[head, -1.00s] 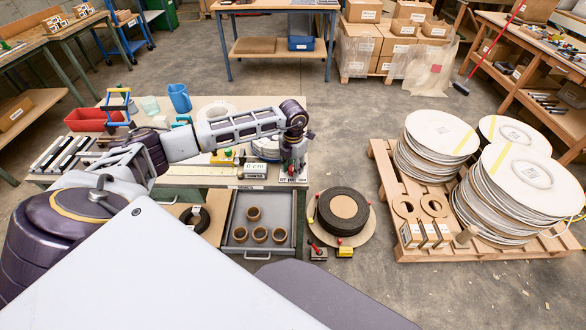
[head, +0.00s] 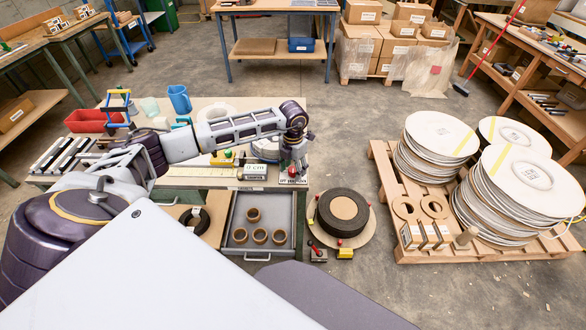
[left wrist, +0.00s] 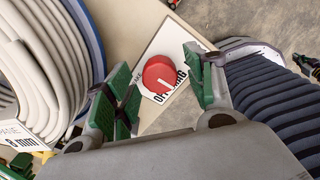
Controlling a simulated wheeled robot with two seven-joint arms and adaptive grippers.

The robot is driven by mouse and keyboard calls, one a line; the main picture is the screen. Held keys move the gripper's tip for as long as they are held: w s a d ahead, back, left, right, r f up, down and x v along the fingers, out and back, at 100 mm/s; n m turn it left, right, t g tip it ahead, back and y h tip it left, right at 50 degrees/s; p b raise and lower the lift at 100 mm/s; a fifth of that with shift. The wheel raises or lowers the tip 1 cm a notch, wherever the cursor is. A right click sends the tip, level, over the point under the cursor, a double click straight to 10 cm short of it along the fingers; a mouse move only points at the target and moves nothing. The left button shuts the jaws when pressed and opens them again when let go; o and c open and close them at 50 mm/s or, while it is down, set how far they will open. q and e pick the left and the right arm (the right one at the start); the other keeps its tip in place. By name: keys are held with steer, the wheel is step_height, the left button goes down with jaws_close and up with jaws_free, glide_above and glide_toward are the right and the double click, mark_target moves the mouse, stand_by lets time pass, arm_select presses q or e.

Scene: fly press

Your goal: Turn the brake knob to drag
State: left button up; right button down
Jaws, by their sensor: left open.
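The brake knob (left wrist: 160,75) is a round red cap with a white pointer line, on a white label plate (left wrist: 178,38) at the table corner. The line points toward the lower edge of the knob, near the printed word OFF; the other lettering is partly hidden. In the head view the knob (head: 292,171) is small, below my left gripper (head: 294,160). In the left wrist view my left gripper (left wrist: 158,72) is open, with green-padded fingers on either side of the knob. I cannot tell whether the pads touch it. My right gripper is not in view.
A coil of grey hose (left wrist: 45,60) lies close to the left finger, and a dark ribbed coil (left wrist: 270,95) shows at right. An open drawer (head: 283,236) holds several brown rings. A pallet (head: 400,245) with stacked discs stands right; the floor between is partly clear.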

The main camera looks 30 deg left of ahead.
mark_target(293, 169)
arm_select(q)
step_height(293, 169, up, 12)
stand_by(0.7)
steer(key=shift+d+f, duration=0.1)
stand_by(0.4)
